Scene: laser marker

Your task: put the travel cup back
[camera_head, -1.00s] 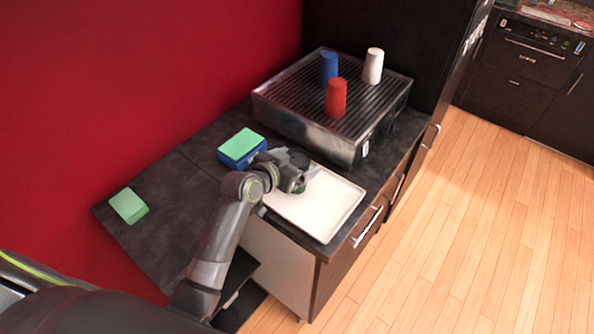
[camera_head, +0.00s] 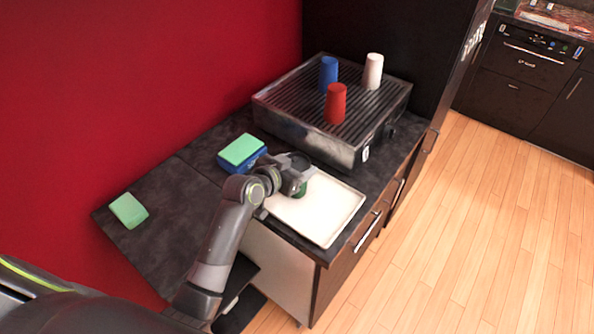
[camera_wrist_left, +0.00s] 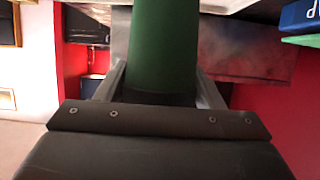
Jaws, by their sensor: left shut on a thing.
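My left gripper (camera_head: 300,187) is over the left part of a white tray (camera_head: 335,208) on the dark counter. It is shut on a green travel cup (camera_wrist_left: 163,45), which fills the space between the fingers in the left wrist view. In the head view only a small green part of the cup (camera_head: 301,190) shows beside the gripper; the rest is hidden. I cannot tell whether the cup touches the tray. My right gripper is not in view.
A ribbed metal grill (camera_head: 300,118) stands behind the tray, with a blue cup (camera_head: 329,72), a red cup (camera_head: 336,104) and a white cup (camera_head: 373,72) on it. A green-topped blue box (camera_head: 241,152) and a green block (camera_head: 128,210) lie to the left.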

